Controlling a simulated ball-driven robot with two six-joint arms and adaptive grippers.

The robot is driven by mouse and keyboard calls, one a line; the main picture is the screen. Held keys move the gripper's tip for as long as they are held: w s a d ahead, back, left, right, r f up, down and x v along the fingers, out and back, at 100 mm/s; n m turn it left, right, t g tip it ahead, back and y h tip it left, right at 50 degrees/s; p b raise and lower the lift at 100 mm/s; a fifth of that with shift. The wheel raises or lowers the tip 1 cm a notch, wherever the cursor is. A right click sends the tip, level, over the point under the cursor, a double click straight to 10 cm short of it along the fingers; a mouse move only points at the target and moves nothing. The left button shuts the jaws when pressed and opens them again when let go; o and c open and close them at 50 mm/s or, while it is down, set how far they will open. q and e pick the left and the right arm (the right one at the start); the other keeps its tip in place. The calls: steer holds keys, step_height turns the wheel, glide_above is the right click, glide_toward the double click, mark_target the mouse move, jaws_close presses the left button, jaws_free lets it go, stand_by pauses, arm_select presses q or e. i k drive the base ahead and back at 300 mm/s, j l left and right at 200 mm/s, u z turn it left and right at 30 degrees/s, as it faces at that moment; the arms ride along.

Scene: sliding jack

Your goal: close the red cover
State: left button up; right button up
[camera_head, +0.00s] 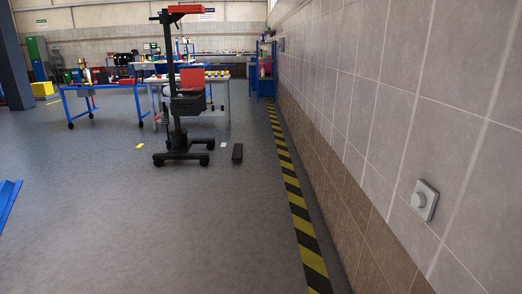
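A black wheeled stand (172,90) is in the middle distance, left of centre. It has a red flat part (185,9) at the top of its post. A red upright panel (192,78) shows behind the stand's dark box, at table height. I cannot tell which red part is the cover, or whether it is open or shut. Neither of my grippers is in view.
A tiled wall with a grey switch (424,200) runs along the right. Yellow-black floor tape (291,188) follows it. A small dark block (237,153) lies right of the stand. Worktables (100,87) stand farther back.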

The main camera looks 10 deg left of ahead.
mark_target(191, 77)
steer(key=i+u, duration=0.15)
steer(key=i, duration=5)
steer(key=i+u, duration=0.15)
steer(key=i, duration=0.6)
steer(key=i+l+u, duration=0.15)
steer(key=i, duration=0.6)
